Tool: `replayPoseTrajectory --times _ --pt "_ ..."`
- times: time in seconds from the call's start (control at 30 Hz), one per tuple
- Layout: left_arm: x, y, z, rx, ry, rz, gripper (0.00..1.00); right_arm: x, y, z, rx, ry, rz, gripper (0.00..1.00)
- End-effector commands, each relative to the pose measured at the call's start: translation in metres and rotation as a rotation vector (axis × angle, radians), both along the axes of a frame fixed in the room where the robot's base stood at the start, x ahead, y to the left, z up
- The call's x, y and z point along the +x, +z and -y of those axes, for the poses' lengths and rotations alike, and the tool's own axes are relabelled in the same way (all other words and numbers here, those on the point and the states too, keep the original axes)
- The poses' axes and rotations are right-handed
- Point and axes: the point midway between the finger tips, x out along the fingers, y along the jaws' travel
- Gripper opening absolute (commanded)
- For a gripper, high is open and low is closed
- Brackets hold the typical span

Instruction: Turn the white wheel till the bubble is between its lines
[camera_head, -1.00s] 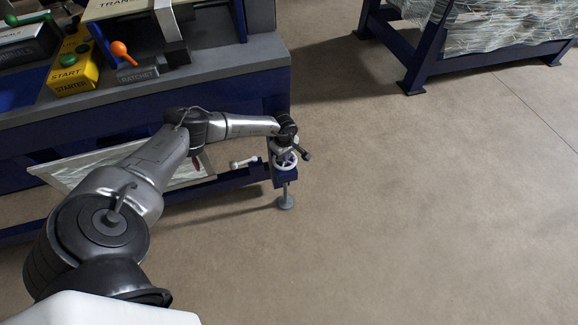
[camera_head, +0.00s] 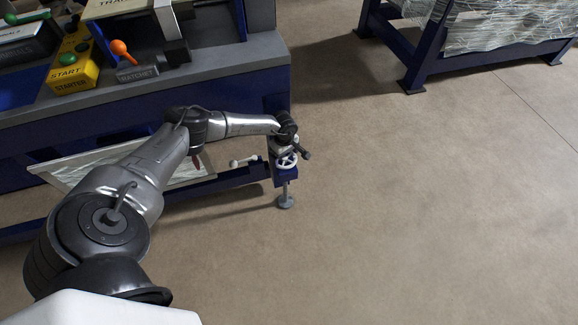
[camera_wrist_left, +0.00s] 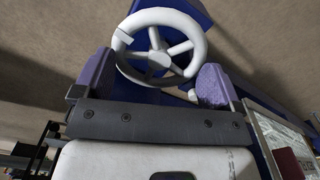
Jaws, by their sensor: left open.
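The white wheel (camera_head: 287,162) sits on a blue bracket at the bench's front corner, above a grey foot (camera_head: 286,201). In the left wrist view the spoked wheel (camera_wrist_left: 158,57) shows large, with a dark mark on its rim. My left gripper (camera_head: 287,149) is just over the wheel. In the wrist view its two purple-padded fingers (camera_wrist_left: 155,80) are open, one on each side of the wheel's near part; I cannot tell whether they touch it. A small pale bar with rounded ends (camera_head: 243,161) is left of the wheel. I cannot make out a bubble or lines. My right gripper is not in view.
The bench (camera_head: 200,78) holds a yellow START box (camera_head: 72,74) and an orange-knobbed ratchet lever (camera_head: 122,50). A blue stand with wrapped stock (camera_head: 500,28) is at the back right. The floor right of the wheel is clear.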

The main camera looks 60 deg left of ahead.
Motion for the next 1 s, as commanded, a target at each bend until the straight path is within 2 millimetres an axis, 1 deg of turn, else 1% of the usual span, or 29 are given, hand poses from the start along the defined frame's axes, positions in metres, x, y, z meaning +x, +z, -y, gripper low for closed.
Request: replayPoseTrajectory --times 0.03,0.1,0.37,0.7,0.97,1.0 --pt "0.000 0.000 0.000 0.000 0.000 0.000 0.95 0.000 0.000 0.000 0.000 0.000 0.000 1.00" --pt "0.000 0.000 0.000 0.000 0.000 0.000 1.00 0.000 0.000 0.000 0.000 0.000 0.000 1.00" --pt "0.000 0.002 0.000 0.000 0.000 0.000 1.00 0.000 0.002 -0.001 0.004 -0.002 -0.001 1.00" --pt "0.000 0.022 0.000 0.000 0.000 0.000 1.00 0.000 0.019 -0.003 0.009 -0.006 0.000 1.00" --pt "0.000 0.021 0.000 0.000 -0.001 0.000 1.00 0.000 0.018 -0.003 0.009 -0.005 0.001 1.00" --pt "0.000 0.020 0.000 0.000 -0.022 0.000 1.00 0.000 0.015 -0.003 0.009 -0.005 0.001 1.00"
